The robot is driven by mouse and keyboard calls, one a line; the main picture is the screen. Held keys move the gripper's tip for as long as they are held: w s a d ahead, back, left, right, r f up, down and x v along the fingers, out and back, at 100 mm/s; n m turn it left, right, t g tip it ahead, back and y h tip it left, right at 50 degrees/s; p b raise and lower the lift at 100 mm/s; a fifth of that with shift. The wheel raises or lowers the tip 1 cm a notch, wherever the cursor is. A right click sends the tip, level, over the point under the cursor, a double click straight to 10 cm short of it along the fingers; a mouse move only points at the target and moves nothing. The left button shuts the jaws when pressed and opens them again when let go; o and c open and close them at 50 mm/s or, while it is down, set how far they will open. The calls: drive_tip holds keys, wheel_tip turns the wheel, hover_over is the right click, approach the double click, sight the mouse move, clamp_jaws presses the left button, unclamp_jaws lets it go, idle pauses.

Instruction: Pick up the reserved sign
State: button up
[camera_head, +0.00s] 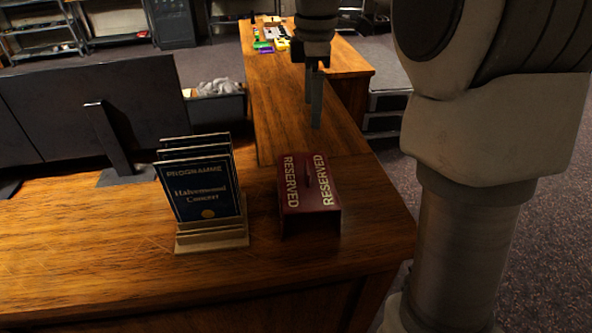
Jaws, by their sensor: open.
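The reserved sign (309,205) is a dark red tent-shaped piece with "RESERVED" in pale letters on both sloping sides. It stands on the wooden desk (392,225) near the right corner. A small dark slot or handle shows along its top ridge. My gripper (312,115) hangs with its fingers pointing down, above and beyond the sign in the picture. It is open and empty, apart from the sign. The fingers overlap each other in this view, so the gap between them is hard to see.
A wooden holder (212,238) with several dark blue programmes (203,190) stands close left of the sign. A monitor (90,105) is further left. Small coloured items (272,42) lie at the desk's far end. The desk's right edge is near the sign; bare wood lies in front.

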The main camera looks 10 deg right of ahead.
hover_over(307, 167)
wheel_tip(307, 167, down, 11)
drive_tip(key=shift+d+f+b, duration=0.1)
drive_tip(key=shift+d+b, duration=0.05)
drive_tip(key=shift+b, duration=0.15)
drive_tip(key=shift+f, duration=3.1)
clamp_jaws()
